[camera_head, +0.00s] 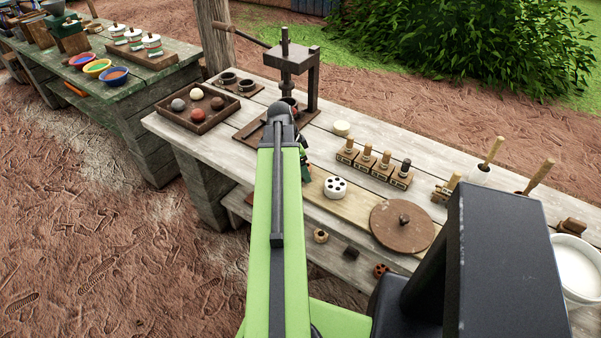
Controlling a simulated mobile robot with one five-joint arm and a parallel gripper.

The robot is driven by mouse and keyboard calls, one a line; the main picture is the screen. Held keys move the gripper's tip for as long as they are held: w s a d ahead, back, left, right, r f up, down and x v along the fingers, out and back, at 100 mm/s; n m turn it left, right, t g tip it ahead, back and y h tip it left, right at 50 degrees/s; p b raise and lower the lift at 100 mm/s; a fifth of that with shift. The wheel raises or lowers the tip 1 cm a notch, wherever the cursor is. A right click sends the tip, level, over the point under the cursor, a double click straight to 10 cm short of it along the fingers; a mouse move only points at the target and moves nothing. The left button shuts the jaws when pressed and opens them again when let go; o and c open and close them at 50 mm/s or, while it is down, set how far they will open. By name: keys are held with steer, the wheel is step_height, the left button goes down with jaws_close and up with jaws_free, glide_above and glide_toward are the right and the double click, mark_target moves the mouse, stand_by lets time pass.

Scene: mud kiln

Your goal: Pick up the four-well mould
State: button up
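A white round block (335,187) with several dark holes in its top sits on a pale board on the wooden bench; it may be the four-well mould. A small reddish-brown piece with dark hollows (380,270) lies nearer the bench's front edge; I cannot tell which of the two is the mould. My gripper (305,172) is mostly hidden behind my green arm, just left of the white block. Its dark parts show past the arm's right side. Whether its fingers are open or holding anything is hidden.
A dark press (312,80) stands behind my arm. A tray of balls (200,110) is at the left, stamps with wooden handles (375,163) behind the white block, a round brown lid (402,226) to its right. A white bowl (577,270) is at far right.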

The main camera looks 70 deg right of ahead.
steer(key=c, duration=1.4)
steer(key=shift+r, duration=0.1)
